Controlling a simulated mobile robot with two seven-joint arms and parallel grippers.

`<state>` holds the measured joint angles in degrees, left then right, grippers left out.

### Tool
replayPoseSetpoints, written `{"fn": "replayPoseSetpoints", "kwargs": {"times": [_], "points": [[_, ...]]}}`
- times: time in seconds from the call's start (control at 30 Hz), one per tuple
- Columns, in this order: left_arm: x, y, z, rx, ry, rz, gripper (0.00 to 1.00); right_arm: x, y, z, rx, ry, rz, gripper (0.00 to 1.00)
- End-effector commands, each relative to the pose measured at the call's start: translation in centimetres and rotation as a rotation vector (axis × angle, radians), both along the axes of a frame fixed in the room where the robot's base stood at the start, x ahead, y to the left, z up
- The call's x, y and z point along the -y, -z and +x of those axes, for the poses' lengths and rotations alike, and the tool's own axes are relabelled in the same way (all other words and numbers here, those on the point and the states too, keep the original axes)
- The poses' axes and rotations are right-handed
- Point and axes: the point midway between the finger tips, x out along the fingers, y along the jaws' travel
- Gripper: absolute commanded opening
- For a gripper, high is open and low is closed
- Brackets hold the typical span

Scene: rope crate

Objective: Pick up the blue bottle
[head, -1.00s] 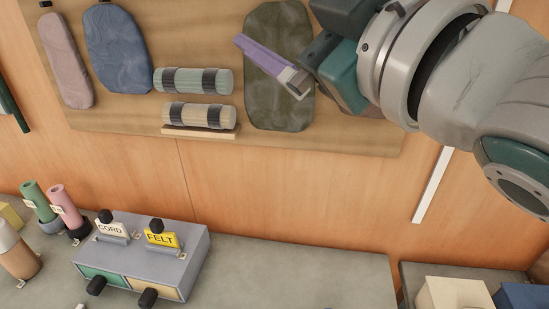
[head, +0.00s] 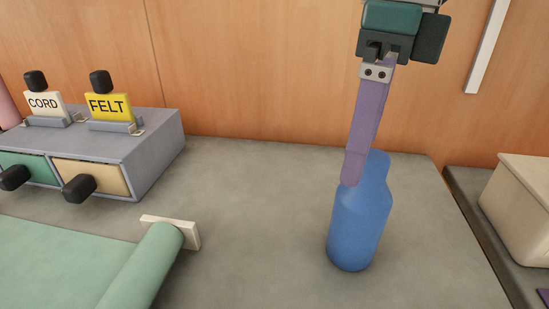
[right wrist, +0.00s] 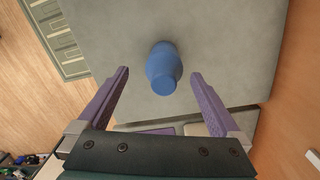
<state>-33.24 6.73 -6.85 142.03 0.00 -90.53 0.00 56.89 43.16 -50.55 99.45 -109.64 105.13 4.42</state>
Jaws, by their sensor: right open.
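The blue bottle (head: 358,225) stands upright on the grey bench top (head: 250,215) in the head view, near the bench's right end. My right gripper (head: 354,170) comes down from above in the head view, and one purple finger overlaps the bottle's upper part there. In the right wrist view the bottle (right wrist: 163,70) lies ahead of and between the two purple fingers of my right gripper (right wrist: 160,74). The fingers are wide apart and hold nothing. I cannot tell exactly how far the fingertips are from the bottle. My left gripper is not in view.
A grey drawer box (head: 150,150) with CORD and FELT tags stands at the back left. A green roll (head: 145,265) with a white end plate lies at the front left. A cream box (head: 520,205) stands on the surface beyond the bench's right edge. Bench around the bottle is clear.

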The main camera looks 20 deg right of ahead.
Motion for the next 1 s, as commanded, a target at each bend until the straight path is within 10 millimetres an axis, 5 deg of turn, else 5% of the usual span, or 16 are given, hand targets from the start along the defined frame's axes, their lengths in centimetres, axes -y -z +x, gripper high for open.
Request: {"fn": "replayPoseSetpoints", "kwargs": {"times": [0.13,0.73,1.0], "points": [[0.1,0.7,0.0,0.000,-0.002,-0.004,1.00,1.6,1.5,0.0,-0.012,0.021,-0.064,1.00],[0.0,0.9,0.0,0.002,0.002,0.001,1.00,0.9,9.4,-0.3,-0.012,0.018,-0.058,1.00],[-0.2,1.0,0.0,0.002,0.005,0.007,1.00,0.9,10.1,-0.2,-0.008,0.017,-0.059,1.00]]}}
